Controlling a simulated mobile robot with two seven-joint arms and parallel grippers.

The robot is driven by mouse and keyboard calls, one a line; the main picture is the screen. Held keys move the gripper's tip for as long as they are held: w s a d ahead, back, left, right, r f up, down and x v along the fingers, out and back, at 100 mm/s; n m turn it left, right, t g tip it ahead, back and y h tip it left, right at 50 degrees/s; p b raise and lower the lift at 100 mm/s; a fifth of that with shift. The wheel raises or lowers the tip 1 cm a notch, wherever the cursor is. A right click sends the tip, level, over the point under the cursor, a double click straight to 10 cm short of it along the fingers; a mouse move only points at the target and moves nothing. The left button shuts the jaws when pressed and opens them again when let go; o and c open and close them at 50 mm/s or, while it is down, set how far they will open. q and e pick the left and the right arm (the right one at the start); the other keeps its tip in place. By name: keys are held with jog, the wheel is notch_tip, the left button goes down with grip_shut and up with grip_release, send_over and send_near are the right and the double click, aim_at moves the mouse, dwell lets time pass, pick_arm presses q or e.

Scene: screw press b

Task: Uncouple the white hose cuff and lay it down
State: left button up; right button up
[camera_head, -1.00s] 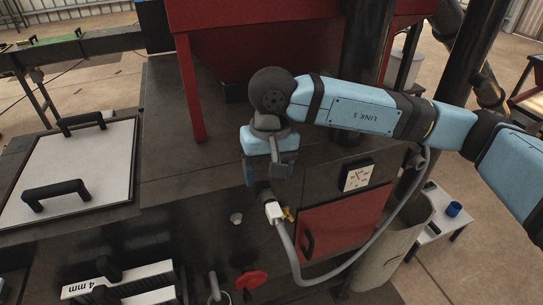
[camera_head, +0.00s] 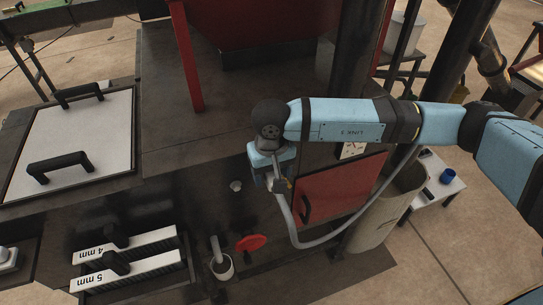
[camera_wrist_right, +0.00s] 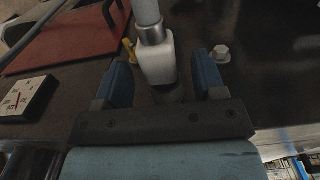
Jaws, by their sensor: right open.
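The white hose cuff (camera_wrist_right: 158,58) stands between the two blue fingers of my right gripper (camera_wrist_right: 163,75) in the wrist view. A gap shows on each side of it, so the gripper is open and not holding it. A metal ring joins the cuff to the grey hose (camera_wrist_right: 146,12), and its other end meets a dark round fitting (camera_wrist_right: 168,93). In the head view my right gripper (camera_head: 270,180) largely hides the cuff, and the hose (camera_head: 318,243) loops down and right from it. My left gripper is not in view.
A yellow lever (camera_wrist_right: 129,47) sits close beside the cuff. A small white cap (camera_head: 236,185) is on the dark surface nearby. The red door (camera_head: 340,190), red handwheel (camera_head: 251,243) and a pot (camera_head: 222,267) are around the gripper. A white side table (camera_head: 440,195) stands right.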

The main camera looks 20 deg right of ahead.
jog(key=shift+f, duration=0.4)
jog(key=shift+c, duration=0.2)
jog(key=c, duration=1.1)
jog(key=shift+o, duration=0.2)
jog(key=shift+s, duration=0.2)
jog(key=shift+s, duration=1.2)
jog(key=shift+s, duration=0.2)
jog(key=shift+s+d+b, duration=0.1)
jog(key=shift+s+b, duration=0.4)
jog(key=shift+s, duration=0.6)
